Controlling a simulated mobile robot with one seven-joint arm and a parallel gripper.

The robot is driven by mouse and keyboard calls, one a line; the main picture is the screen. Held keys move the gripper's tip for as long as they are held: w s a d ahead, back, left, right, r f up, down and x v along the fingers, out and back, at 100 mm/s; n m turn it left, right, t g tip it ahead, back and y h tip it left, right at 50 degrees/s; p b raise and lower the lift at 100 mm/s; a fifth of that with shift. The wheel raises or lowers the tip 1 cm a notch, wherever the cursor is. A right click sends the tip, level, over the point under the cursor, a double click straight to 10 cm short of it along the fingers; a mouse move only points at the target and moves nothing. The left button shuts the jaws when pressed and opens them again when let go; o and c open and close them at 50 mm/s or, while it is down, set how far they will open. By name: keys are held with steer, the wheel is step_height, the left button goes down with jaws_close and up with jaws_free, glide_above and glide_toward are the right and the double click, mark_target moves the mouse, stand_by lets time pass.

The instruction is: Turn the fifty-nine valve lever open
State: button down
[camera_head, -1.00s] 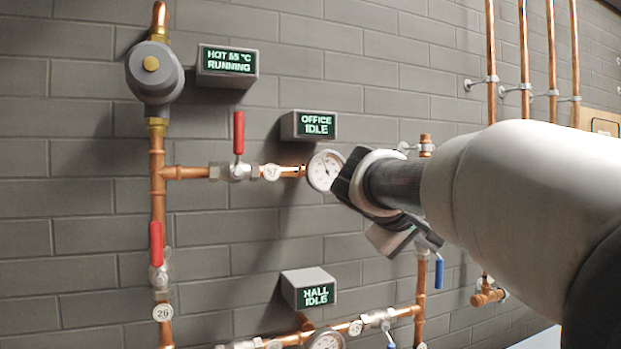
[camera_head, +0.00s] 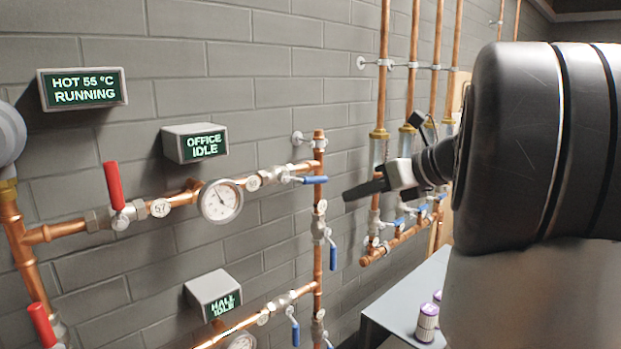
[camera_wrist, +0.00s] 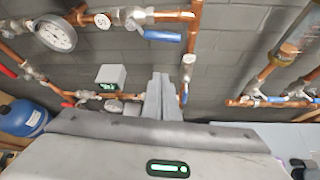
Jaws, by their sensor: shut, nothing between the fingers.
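The tag reading 59 (camera_wrist: 102,21) sits on a copper pipe beside a round gauge (camera_wrist: 55,34) in the wrist view. Right of the tag is its valve with a blue lever (camera_wrist: 162,35). In the head view this blue lever (camera_head: 312,180) points right from the valve, roughly along the pipe; its exact angle is hard to tell. My gripper (camera_head: 366,190) is shut and empty, to the right of the lever and apart from it. Its closed fingers (camera_wrist: 163,98) show in the wrist view below the lever.
The OFFICE display (camera_head: 195,143) reads IDLE. A vertical pipe (camera_head: 318,270) with another blue lever (camera_head: 332,255) stands below the valve. Red lever 57 (camera_head: 113,186) is left. More pipes (camera_head: 383,70) rise behind my gripper. A grey table (camera_head: 395,300) is lower right.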

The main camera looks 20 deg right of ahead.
mark_target(326, 180)
steer(key=x, duration=1)
steer(key=shift+w+d+r+p, duration=0.15)
steer(key=shift+r+p, duration=0.1)
steer(key=shift+r, duration=0.75)
steer(key=shift+w+d+r+p, duration=0.1)
steer(key=shift+r+p, duration=0.1)
steer(key=shift+r, duration=0.8)
steer(key=shift+w+d+r+n+t+h, duration=0.15)
steer(key=shift+r+n+t+h, duration=0.15)
steer(key=shift+r+n+h, duration=0.4)
steer(key=shift+r, duration=0.1)
